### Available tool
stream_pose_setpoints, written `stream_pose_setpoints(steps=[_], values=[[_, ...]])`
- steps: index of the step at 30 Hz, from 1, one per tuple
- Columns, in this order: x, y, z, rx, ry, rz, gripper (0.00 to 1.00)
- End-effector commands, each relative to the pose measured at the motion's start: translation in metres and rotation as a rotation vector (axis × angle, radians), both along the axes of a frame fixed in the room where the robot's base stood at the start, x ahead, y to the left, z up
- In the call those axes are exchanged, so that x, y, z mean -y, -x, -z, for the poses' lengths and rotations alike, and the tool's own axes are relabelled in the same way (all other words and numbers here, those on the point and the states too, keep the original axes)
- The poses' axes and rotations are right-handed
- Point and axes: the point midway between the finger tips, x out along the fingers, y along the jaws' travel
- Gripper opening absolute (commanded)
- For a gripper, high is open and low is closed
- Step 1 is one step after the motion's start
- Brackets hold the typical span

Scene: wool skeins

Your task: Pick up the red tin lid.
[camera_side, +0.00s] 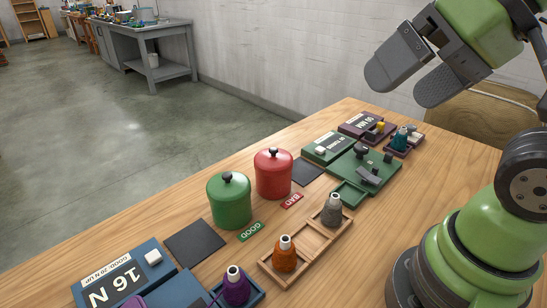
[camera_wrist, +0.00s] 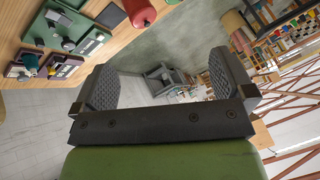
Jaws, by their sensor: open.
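The red tin (camera_side: 273,177) stands upright on the wooden table, with its red lid (camera_side: 266,158) on top and a black knob in the lid's middle. Part of the red tin also shows at the top edge of the wrist view (camera_wrist: 140,12); I cannot make out the lid clearly there. My gripper (camera_side: 404,86) is open and empty, high above the table, to the right of the red tin and well apart from it. Its two grey padded fingers (camera_wrist: 163,80) are spread in the wrist view, with nothing between them.
A green tin (camera_side: 230,203) with a black knob stands left of the red tin. Dark mats (camera_side: 195,242), a wooden tray (camera_side: 306,237) with orange (camera_side: 285,258) and grey (camera_side: 332,212) skeins, and a green device (camera_side: 364,172) surround them. A blue display unit (camera_side: 125,285) is front left.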

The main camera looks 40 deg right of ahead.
Motion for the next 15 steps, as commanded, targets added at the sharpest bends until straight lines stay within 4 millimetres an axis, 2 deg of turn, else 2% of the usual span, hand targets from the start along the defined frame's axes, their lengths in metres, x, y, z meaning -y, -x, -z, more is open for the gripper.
stream_pose_setpoints(steps=[5,10,15], values=[[0.002,-0.023,-0.009,-0.065,-0.004,0.026,1.0],[0.008,-0.074,-0.015,-0.194,-0.009,0.092,1.0],[0.015,-0.131,-0.001,-0.327,-0.008,0.168,1.0]])
